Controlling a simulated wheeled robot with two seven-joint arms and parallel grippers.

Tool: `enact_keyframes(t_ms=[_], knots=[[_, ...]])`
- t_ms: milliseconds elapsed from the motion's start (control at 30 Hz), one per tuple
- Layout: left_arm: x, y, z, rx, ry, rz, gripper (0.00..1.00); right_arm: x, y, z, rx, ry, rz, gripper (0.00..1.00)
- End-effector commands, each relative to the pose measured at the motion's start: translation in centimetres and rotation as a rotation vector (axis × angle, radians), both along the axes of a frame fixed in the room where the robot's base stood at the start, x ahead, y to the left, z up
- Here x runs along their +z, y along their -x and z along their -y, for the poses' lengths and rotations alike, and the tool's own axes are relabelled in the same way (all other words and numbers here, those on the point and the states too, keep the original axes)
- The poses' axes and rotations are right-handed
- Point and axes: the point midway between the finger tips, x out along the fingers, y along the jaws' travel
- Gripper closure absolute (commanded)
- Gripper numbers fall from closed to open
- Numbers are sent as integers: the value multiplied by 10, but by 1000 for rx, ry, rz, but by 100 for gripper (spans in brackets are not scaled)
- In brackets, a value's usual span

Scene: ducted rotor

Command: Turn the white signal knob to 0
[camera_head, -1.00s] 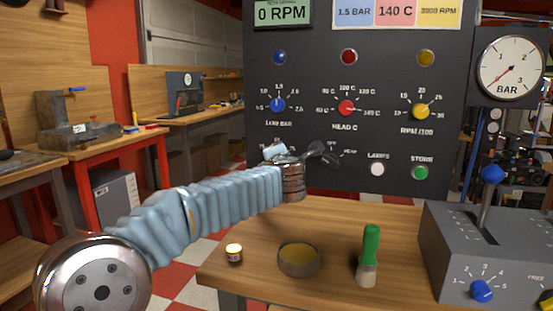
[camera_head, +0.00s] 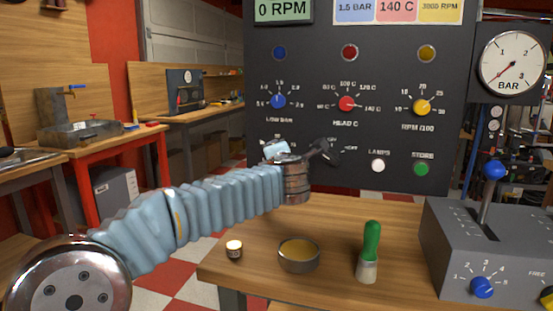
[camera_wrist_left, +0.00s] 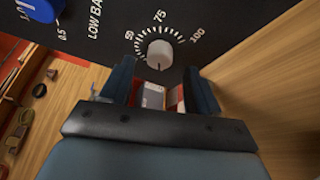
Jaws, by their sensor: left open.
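The white signal knob (camera_wrist_left: 160,53) is on the dark panel (camera_wrist_left: 105,15) in the left wrist view, inside a dial scale marked 50, 75 and 100. A thin dark line shows at the knob's lower edge; the scale's lower part, with any 0, is not legible. My left gripper (camera_wrist_left: 158,72) is open, its two dark fingers either side of the knob's lower part and apart from it. In the head view my left gripper (camera_head: 322,152) is in front of the lower panel, and my wrist hides the knob. My right gripper is not in view.
The panel also carries a blue knob (camera_head: 278,101), a red knob (camera_head: 347,103), a yellow knob (camera_head: 422,106) and white (camera_head: 378,166) and green (camera_head: 421,168) buttons. A bowl (camera_head: 299,255), a green-handled brush (camera_head: 369,252) and a grey lever box (camera_head: 490,250) stand on the wooden bench (camera_head: 335,215).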

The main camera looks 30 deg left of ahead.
Motion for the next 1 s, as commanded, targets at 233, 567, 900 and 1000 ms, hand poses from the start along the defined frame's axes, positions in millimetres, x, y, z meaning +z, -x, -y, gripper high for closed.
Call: enact_keyframes(t_ms=[233, 567, 900, 1000], knots=[[7, 51, 36, -3, 1, 2, 39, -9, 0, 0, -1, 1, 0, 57], [13, 87, 60, 2, 2, -1, 39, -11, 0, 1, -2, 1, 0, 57], [13, 88, 61, 2, 1, -1, 39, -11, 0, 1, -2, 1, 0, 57], [13, 88, 61, 2, 1, -1, 39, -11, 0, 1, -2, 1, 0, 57]])
